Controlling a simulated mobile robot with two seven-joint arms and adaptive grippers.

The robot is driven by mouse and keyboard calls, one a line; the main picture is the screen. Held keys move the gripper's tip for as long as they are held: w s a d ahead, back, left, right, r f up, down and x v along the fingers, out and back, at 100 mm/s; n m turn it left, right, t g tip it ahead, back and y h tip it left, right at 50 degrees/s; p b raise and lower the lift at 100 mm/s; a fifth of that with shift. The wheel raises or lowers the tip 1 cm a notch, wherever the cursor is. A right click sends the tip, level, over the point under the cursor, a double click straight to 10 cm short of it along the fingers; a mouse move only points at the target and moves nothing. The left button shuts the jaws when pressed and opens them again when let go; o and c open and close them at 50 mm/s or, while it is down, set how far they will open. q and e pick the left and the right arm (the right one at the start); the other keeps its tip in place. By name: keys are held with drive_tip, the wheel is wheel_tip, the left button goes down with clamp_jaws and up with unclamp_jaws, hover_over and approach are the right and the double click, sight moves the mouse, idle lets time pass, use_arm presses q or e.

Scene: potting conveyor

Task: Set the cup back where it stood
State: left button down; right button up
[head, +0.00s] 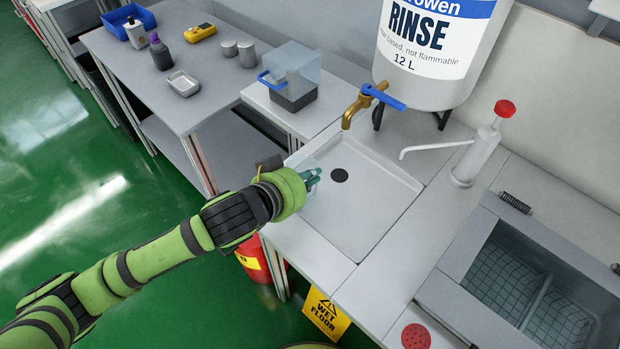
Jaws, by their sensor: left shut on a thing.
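My left gripper (313,180) reaches in from the left over the near-left edge of the white sink tray (372,222). It is shut on what looks like a clear cup (309,163), which shows only as a faint see-through shape beside the fingers. Most of the cup is hidden by the gripper and wrist, and I cannot tell whether it touches the tray. My right gripper is not in view.
A brass tap (356,107) with a blue lever hangs from the rinse tank (430,50) over the tray. A pump bottle (477,155) stands to the right, beside a basket basin (527,300). A clear box (291,77) stands behind. The tray's middle is clear around its dark drain (339,175).

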use_arm(q)
drive_tip(key=shift+f, duration=0.8)
drive_tip(key=shift+f, duration=0.15)
drive_tip(key=c, duration=1.4)
unclamp_jaws()
drive_tip(key=shift+c, duration=0.2)
